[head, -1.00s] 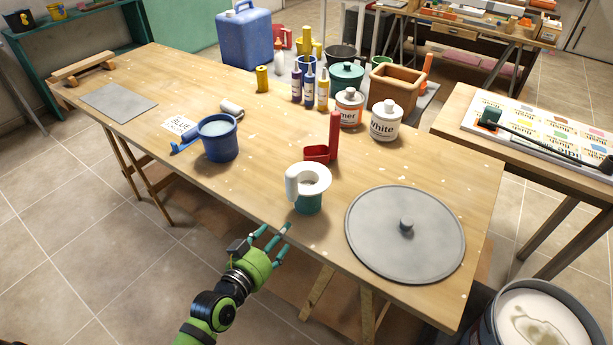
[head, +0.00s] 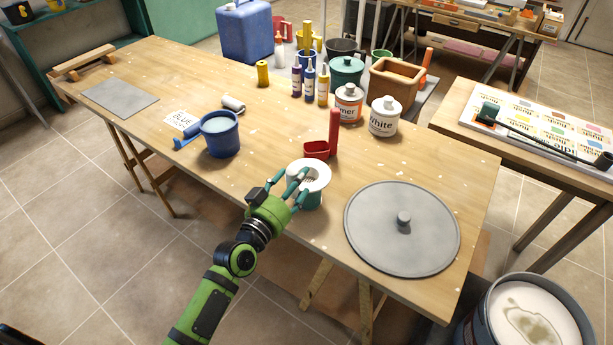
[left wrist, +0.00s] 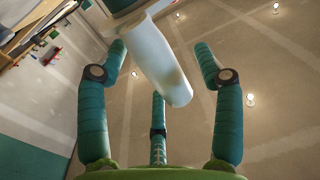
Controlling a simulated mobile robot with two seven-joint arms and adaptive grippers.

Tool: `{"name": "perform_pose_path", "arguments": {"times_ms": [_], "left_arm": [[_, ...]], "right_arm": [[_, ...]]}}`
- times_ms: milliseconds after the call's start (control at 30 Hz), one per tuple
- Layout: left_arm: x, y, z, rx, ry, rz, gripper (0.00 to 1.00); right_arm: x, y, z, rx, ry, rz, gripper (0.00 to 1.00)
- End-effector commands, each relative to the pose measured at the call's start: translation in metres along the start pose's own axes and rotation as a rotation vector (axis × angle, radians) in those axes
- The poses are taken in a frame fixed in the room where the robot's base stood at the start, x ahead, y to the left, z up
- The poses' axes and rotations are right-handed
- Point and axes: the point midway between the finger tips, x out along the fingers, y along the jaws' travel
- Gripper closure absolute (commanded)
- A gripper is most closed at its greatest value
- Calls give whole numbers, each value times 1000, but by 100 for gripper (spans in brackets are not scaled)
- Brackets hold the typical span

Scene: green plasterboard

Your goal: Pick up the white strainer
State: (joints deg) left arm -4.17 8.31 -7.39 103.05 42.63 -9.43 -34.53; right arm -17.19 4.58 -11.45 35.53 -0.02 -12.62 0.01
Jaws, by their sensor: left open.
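The white strainer (head: 320,172) sits on top of a teal cup (head: 312,201) near the front edge of the wooden table. Its round rim shows in the head view, partly covered by my fingers. My left gripper (head: 298,184) is at its near left side, with teal fingers spread around the handle. In the left wrist view the pale strainer handle (left wrist: 158,62) points in between the open fingers of the gripper (left wrist: 160,72), with gaps visible beside it. Whether a finger touches the strainer I cannot tell. My right gripper is not in view.
A red scoop (head: 317,149) with an upright handle stands just behind the strainer. A large grey lid (head: 375,230) lies to the right, and a blue pot (head: 222,142) stands to the left. Bottles and cans stand at the back. The table's left middle is mostly clear.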

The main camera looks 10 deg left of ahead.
Motion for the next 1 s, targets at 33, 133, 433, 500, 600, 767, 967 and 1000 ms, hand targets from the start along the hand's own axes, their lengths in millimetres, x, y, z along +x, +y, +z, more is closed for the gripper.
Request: {"name": "perform_pose_path", "arguments": {"times_ms": [33, 133, 433, 500, 600, 767, 967, 1000], "left_arm": [[0, 0, 0, 0, 0, 0, 33], [0, 0, 0, 0, 0, 0, 41], [0, 0, 0, 0, 2, 0, 100], [0, 0, 0, 0, 2, 0, 100], [0, 0, -1, 0, 1, 0, 100], [1, -1, -5, 0, 2, 0, 100], [5, -3, -21, 2, 3, -1, 100], [7, -4, -25, 2, 3, -1, 100]], "right_arm": [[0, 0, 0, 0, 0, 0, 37], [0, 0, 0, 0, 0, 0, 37], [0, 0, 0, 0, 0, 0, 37], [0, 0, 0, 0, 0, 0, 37], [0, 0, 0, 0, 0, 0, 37], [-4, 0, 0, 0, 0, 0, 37], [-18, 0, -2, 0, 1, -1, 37], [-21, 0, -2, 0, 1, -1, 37]]}}
